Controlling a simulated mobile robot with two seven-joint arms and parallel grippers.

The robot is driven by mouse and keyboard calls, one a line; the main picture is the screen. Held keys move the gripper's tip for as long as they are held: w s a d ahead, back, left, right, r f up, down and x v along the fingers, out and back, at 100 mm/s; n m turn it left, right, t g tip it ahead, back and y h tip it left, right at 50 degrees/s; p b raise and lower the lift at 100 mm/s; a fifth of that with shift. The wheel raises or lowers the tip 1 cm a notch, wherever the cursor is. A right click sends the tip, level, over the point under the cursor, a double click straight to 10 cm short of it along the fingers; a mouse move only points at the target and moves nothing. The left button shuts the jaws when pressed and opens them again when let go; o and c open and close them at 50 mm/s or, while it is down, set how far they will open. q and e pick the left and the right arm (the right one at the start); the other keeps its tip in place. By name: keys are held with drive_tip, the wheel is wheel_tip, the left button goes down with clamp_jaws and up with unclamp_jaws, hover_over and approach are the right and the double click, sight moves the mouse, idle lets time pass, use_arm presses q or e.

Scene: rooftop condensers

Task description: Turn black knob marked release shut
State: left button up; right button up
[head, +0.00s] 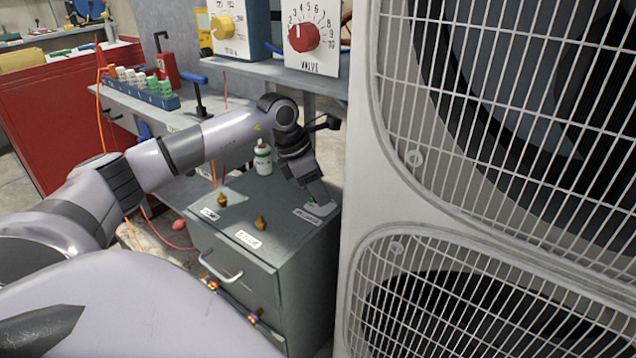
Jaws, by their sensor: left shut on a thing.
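My left gripper (318,198) points down at the right rear of the grey cabinet top (278,200), close beside the condenser. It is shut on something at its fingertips. The gripper covers that thing; from its place behind a white label (306,216), it appears to be the black knob, but I cannot see its shape or turn. Two brass fittings, one at the left (222,200) and one in the middle (260,222), stand on the same top by their own labels. The label lettering is too small to read surely. My right gripper is not in view.
A white condenser (362,200) with wire fan grilles fills the right side, close to my gripper. A white bottle (263,158) stands behind the brass fittings. A red dial (303,37) and a yellow dial (222,27) are on panels above. A bench lies behind my arm.

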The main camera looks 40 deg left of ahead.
use_arm(q)
drive_tip(key=shift+m+g+p, duration=0.3)
drive_tip(key=shift+m+p, duration=0.05)
drive_tip(key=shift+m, duration=0.75)
drive_tip(key=shift+h, duration=0.3)
drive_tip(key=o, duration=1)
drive_tip(key=shift+o, duration=0.2)
drive_tip(key=shift+a, duration=0.1)
drive_tip(key=shift+r, duration=0.2)
drive_tip(key=s+a, duration=0.5)
drive_tip(key=a, duration=0.1)
drive_tip(key=s+a, duration=0.3)
drive_tip(key=shift+s+r, duration=0.3)
drive_tip(key=shift+r, duration=0.05)
drive_tip(key=shift+d, duration=0.1)
